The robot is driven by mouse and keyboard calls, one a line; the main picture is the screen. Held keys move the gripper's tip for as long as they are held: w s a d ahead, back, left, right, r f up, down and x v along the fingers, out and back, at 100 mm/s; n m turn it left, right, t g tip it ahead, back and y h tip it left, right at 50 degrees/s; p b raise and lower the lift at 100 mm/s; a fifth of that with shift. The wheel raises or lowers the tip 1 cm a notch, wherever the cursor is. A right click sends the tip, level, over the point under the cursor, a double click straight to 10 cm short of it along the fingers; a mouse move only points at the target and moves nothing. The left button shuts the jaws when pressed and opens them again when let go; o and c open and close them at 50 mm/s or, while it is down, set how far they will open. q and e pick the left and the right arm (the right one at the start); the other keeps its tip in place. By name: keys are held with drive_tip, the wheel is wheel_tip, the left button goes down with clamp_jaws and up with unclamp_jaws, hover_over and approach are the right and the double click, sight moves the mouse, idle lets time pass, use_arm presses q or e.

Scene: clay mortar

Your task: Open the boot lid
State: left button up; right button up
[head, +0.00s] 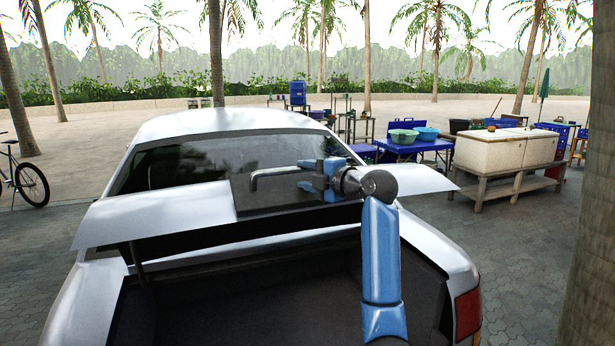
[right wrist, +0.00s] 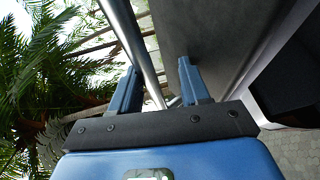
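The white car's boot lid (head: 150,212) is raised in the head view, its panel nearly level above the open boot (head: 250,300). A grey metal bar (head: 268,172), bent at its left end, runs along the dark middle part of the lid. My right gripper (head: 304,175) is at the bar's right end. In the right wrist view the two blue fingers of the right gripper (right wrist: 158,88) stand apart. The metal bar (right wrist: 138,45) runs between them, nearer the left finger; I cannot tell whether it touches. My left gripper is not in view.
The car's rear window (head: 220,158) lies beyond the lid. A white chest on a wooden stand (head: 505,150) and blue tables (head: 410,145) stand to the right. A palm trunk (head: 595,220) is close at the right edge. A bicycle (head: 25,180) is at far left.

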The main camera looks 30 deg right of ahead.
drive_tip(key=shift+f, duration=0.1)
drive_tip(key=shift+s, duration=0.5)
drive_tip(key=s+d+r+b, duration=0.1)
drive_tip(key=s+b, duration=0.2)
drive_tip(key=s, duration=0.6)
drive_tip(key=shift+s+d+r, duration=0.15)
drive_tip(key=shift+s+d, duration=0.2)
